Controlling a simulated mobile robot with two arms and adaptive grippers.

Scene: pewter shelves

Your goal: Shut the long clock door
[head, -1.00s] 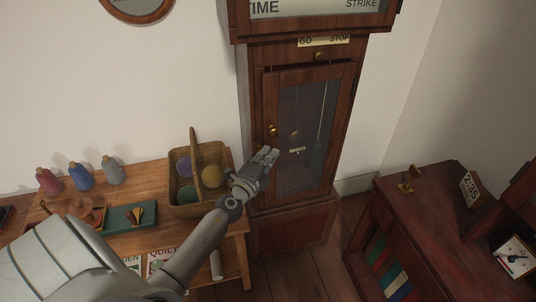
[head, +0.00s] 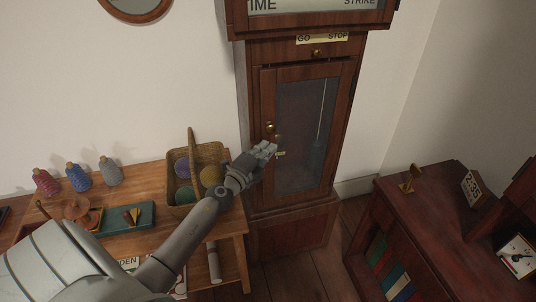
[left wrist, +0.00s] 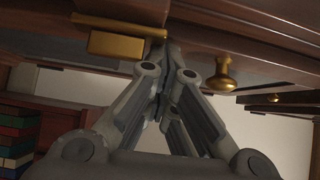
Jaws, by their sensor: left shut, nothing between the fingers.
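The long clock door (head: 298,170), with a dark wooden frame and a tall glass pane, is on the front of the tall brown clock (head: 290,230). A small round brass knob (head: 269,127) sits on its left stile. I cannot tell whether the door is fully flush or slightly ajar. My left gripper (head: 267,149) is shut and empty, at the door's left stile just below the knob; whether it touches is unclear. In the left wrist view, its fingertips (left wrist: 172,55) meet close to dark wood, with a brass knob (left wrist: 222,76) to the right. My right gripper is not in view.
A wicker basket (head: 180,201) with yarn balls stands on the wooden table (head: 233,222) left of the clock, close to my left arm. Spools and a green box (head: 112,223) are further left. A dark red-brown bookcase (head: 440,215) stands at the right. Floor shows between.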

